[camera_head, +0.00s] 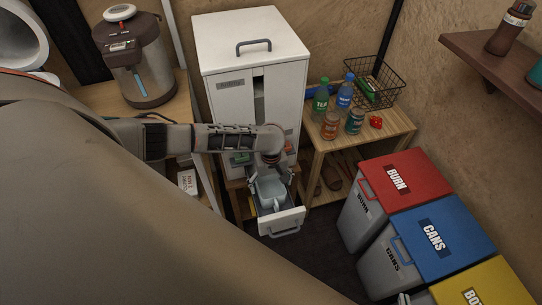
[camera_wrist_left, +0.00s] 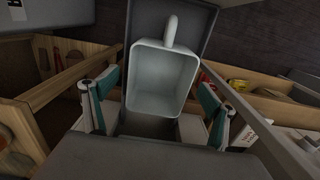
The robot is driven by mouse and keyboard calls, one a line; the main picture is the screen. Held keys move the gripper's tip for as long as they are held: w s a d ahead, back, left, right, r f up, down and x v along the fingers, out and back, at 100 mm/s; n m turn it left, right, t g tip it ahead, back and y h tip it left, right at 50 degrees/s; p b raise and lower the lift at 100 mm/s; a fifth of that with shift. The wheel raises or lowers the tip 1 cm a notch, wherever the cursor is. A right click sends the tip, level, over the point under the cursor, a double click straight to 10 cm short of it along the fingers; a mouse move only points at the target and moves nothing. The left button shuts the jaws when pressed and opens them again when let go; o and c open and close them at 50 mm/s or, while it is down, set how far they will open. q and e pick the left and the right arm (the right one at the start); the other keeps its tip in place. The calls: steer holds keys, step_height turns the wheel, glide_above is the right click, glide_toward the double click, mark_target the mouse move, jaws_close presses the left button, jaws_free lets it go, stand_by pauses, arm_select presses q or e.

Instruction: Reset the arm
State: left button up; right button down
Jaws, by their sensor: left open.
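My left arm crosses the head view from the left. Its gripper (camera_head: 271,181) points down over a pulled-out drawer (camera_head: 282,222) at the foot of the white cabinet (camera_head: 250,50). A pale grey-blue scoop-like container (camera_head: 271,193) with a handle lies in the drawer. In the left wrist view, the open left gripper (camera_wrist_left: 158,105) has a teal-padded finger on each side of the container (camera_wrist_left: 160,80). Gaps show between the fingers and its walls, and its handle points away. I cannot tell the exact height of the fingertips. My right gripper is not clearly seen.
A wooden shelf (camera_head: 342,150) with bottles, cans and a wire basket (camera_head: 379,84) stands right of the cabinet. Red (camera_head: 407,178), blue (camera_head: 436,238) and yellow (camera_head: 487,287) lidded bins stand at lower right. A hot-water dispenser (camera_head: 137,60) stands left. Dark floor lies between drawer and bins.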

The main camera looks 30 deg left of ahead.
arm_select(q)
step_height(320, 180, up, 9)
stand_by(0.3)
